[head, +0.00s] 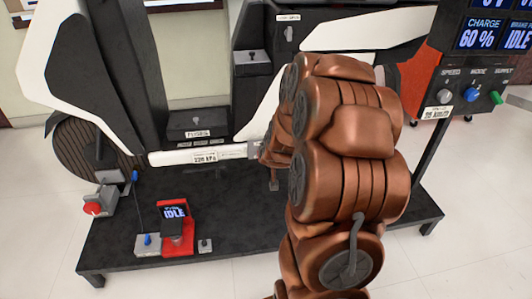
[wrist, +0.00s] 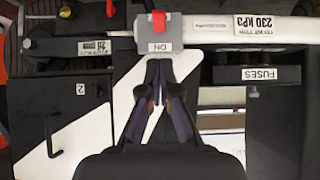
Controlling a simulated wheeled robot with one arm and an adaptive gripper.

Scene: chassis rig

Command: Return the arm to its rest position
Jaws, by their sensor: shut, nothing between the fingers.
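My arm (head: 345,150), copper-coloured, reaches forward over the right half of the rig and bends down. My gripper (wrist: 158,68) shows in the wrist view with its two dark fingers converged to a closed tip and nothing between them. The tip points at a grey switch box (wrist: 143,40) with a red lever (wrist: 158,19) and a label that seems to read ON upside down. The tip lies just below the box in the picture; I cannot tell whether it touches. In the head view the arm hides the gripper.
A white bar (head: 180,157) labelled 230 kPa runs beside the switch box. A fuses box (wrist: 270,76) and a hooked handle (wrist: 58,135) are close by. A red device (head: 176,240) stands on the black base. A control panel (head: 470,85) stands at right.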

